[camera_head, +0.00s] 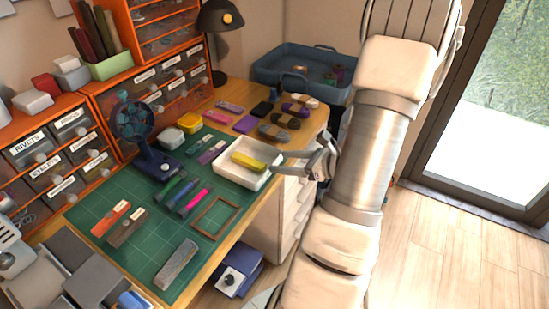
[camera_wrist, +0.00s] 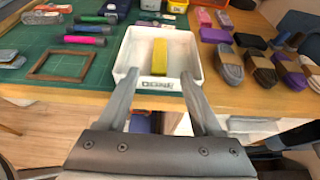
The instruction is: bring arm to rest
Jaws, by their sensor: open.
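My gripper (camera_head: 322,160) is open, with nothing between its fingers, at the right edge of the workbench. In the wrist view my gripper (camera_wrist: 160,84) has its two fingers spread, one on each side of the front of a white tray (camera_wrist: 122,62). The tray's front label appears to read "DONE". A yellow bundle (camera_wrist: 159,57) lies inside the tray, beyond the fingertips and apart from them. In the head view the white tray (camera_head: 232,177) stands left of my gripper, and the yellow bundle (camera_head: 248,162) rests in it. I cannot tell whether the fingers touch the tray.
A green mat (camera_head: 145,235) holds several coloured bundles and a wooden frame (camera_head: 214,216). A dark fan (camera_head: 135,125) and a lamp (camera_head: 221,18) stand behind. More bundles (camera_head: 279,132) lie beyond the tray. A blue bin (camera_head: 268,75) is at the back. The floor (camera_head: 450,240) at right is clear.

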